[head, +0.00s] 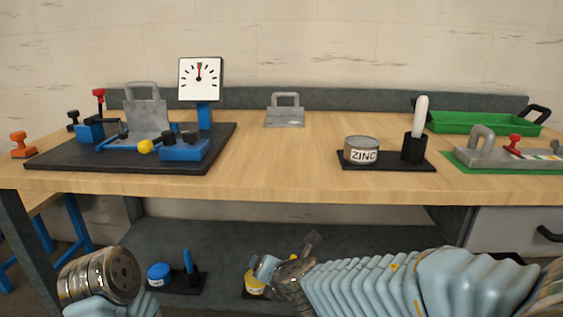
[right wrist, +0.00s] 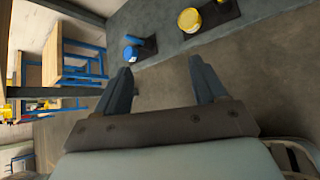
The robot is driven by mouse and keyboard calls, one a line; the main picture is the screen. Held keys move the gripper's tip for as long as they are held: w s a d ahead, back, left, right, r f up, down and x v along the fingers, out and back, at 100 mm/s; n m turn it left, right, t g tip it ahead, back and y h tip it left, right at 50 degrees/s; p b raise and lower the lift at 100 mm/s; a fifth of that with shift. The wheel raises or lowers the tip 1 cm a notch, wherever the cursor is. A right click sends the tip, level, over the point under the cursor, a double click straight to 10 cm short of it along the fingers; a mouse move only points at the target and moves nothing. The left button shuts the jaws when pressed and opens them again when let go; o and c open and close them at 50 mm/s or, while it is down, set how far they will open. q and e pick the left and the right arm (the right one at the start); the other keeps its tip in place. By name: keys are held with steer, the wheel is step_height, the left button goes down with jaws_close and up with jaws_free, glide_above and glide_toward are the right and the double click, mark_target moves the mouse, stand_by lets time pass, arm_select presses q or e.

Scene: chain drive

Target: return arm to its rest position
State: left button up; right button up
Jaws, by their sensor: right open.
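My right arm (head: 400,285) reaches in from the right along the bottom of the head view, in front of the bench and below its top.
The wooden bench top (head: 260,180) carries a black fixture board (head: 60,160) with a dial (head: 200,78), a ZINC tin (head: 361,150) and a green tray (head: 485,123). The lower shelf (head: 220,240) holds a blue tin (head: 159,274) and a yellow tin (head: 254,283) near my right gripper.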

steer(key=s+d+f+m+g+h, duration=0.1)
steer(key=s+d+f+m+g, duration=0.4)
steer(key=f, duration=0.6)
steer(key=s+d+f+m+g, duration=0.1)
steer(key=d+f+m, duration=0.1)
steer(key=f+m, duration=0.65)
steer(key=s+d+f+m+g, duration=0.1)
steer(key=s+d+f+m, duration=0.2)
steer(key=s+f+m, duration=0.3)
steer(key=s+d+f+m+g+y, duration=0.1)
steer(key=s+d+f+m+g, duration=0.1)
steer(key=s+d+f+m, duration=0.2)
steer(key=s+f+m, duration=0.3)
steer(key=f+m, duration=0.4)
steer(key=m, duration=0.4)
steer(key=shift+s+f, duration=0.15)
steer(key=shift+f, duration=0.15)
arm_select(q)
steer(key=shift+c, duration=0.2)
